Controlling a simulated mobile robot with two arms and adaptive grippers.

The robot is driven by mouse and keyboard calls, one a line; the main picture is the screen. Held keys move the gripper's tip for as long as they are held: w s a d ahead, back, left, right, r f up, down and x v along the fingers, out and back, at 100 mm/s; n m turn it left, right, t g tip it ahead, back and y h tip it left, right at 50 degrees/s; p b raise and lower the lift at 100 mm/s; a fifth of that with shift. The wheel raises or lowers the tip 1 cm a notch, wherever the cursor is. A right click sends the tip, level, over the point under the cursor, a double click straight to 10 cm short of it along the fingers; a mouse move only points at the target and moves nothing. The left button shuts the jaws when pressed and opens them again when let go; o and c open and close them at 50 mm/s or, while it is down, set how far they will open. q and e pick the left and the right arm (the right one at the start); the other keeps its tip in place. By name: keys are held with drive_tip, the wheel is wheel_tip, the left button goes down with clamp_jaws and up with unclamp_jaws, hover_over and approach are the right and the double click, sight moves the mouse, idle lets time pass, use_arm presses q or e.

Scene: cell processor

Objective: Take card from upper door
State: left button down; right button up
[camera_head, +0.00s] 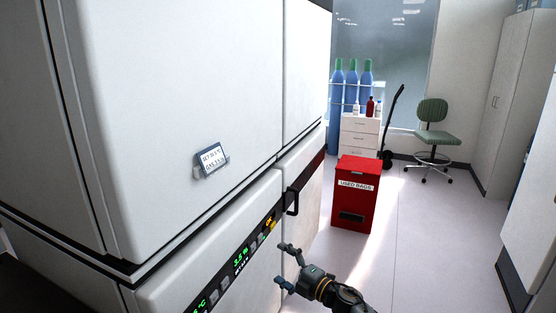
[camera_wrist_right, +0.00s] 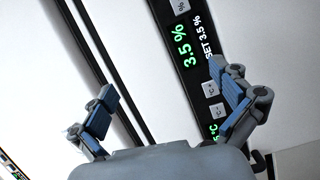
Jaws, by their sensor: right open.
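The card (camera_head: 212,158) is a small white tag with dark print, in a grey holder on the white upper door (camera_head: 180,80). It sits near the door's lower right part. My right gripper (camera_head: 284,267) is open and empty, below and to the right of the card, in front of the lower door with the display panel. In the right wrist view the open fingers (camera_wrist_right: 172,108) face the panel with green digits (camera_wrist_right: 187,50), and the card does not show there. My left gripper is not in view.
A black handle (camera_head: 292,202) sticks out from the lower unit, above my right gripper. A red "used bags" bin (camera_head: 357,194) stands on the floor to the right. Behind it are a white drawer unit (camera_head: 359,139), blue cylinders (camera_head: 337,100) and a green chair (camera_head: 433,145). Floor at the right is clear.

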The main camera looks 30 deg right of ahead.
wheel_tip(320, 180, up, 16)
drive_tip(key=a+n+y, duration=0.2)
drive_tip(key=n+y, duration=0.2)
drive_tip(key=n, duration=0.4)
drive_tip(key=n+g+b, duration=0.1)
drive_tip(key=n+g, duration=0.3)
drive_tip(key=n, duration=1.1)
approach(213, 156)
drive_tip(key=p+x, duration=0.5)
drive_tip(key=x, duration=0.2)
drive_tip(key=shift+s+r, duration=0.1)
drive_tip(key=shift+r, duration=0.05)
drive_tip(key=shift+w+a, duration=0.3)
